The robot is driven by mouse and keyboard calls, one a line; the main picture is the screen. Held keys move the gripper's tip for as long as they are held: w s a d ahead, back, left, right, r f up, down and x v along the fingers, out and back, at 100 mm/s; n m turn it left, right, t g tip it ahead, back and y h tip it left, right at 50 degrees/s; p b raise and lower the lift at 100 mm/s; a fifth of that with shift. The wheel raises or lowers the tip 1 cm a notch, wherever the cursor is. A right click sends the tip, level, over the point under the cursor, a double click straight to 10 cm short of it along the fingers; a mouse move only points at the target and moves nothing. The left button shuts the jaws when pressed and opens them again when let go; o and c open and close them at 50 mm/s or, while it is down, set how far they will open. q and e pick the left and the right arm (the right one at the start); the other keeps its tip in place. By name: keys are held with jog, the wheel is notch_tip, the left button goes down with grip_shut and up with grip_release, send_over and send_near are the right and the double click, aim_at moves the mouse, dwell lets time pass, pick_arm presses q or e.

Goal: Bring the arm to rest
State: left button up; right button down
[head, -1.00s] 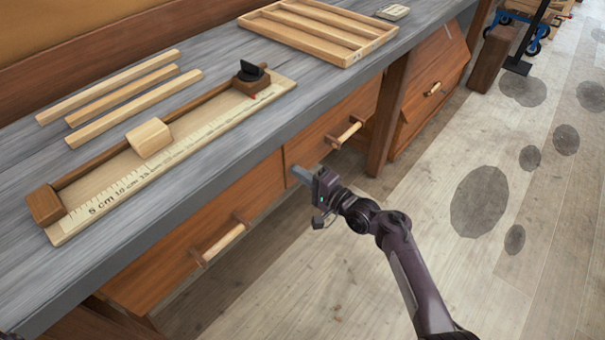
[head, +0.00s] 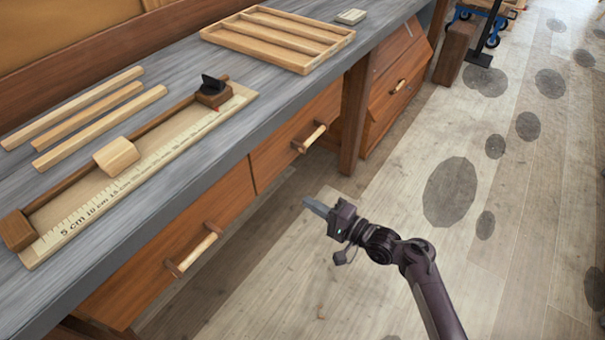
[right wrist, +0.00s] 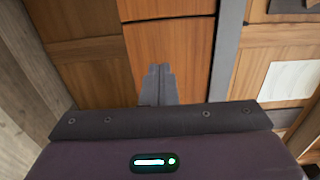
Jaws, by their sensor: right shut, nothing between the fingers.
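My right gripper (head: 316,206) is in front of the workbench, over the floor and below the level of the bench top. Its fingers are shut with nothing between them. In the right wrist view the closed fingertips (right wrist: 158,72) point toward the wooden drawer fronts (right wrist: 165,45) and touch nothing that I can see. My right arm (head: 430,290) comes in from the lower right. My left gripper is not in view.
The grey bench top (head: 150,95) carries a measuring board (head: 150,170) with a sliding block (head: 116,156), several wooden strips (head: 90,110) and a divided tray (head: 275,40). Drawer handles (head: 195,252) stick out from the front.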

jog(key=s+d+f+n+g+h+p, duration=0.1)
jog(key=s+d+f+h, duration=0.3)
jog(key=f, duration=0.5)
jog(key=s+d+f+n+g+h+p, duration=0.1)
jog(key=s+d+f+h, duration=0.1)
jog(key=s+f, duration=0.5)
jog(key=s+d+f+n+g+h+p, duration=0.1)
jog(key=s+d+f+h, duration=0.15)
jog(key=f, duration=0.75)
jog(key=s+d+f+n+g+h, duration=0.2)
jog(key=s+d+f, duration=0.2)
jog(key=s, duration=0.6)
jog(key=s+d+f+n+g+h+p, duration=0.1)
jog(key=s+d+f, duration=0.3)
jog(key=s, duration=0.6)
jog(key=s+d+f+n+g+h, duration=0.3)
jog(key=s+d+f, duration=0.1)
jog(key=s, duration=0.6)
jog(key=shift+d+f+p, duration=0.3)
jog(key=shift+d+f, duration=0.1)
jog(key=shift+d, duration=0.1)
jog(key=shift+h, duration=0.25)
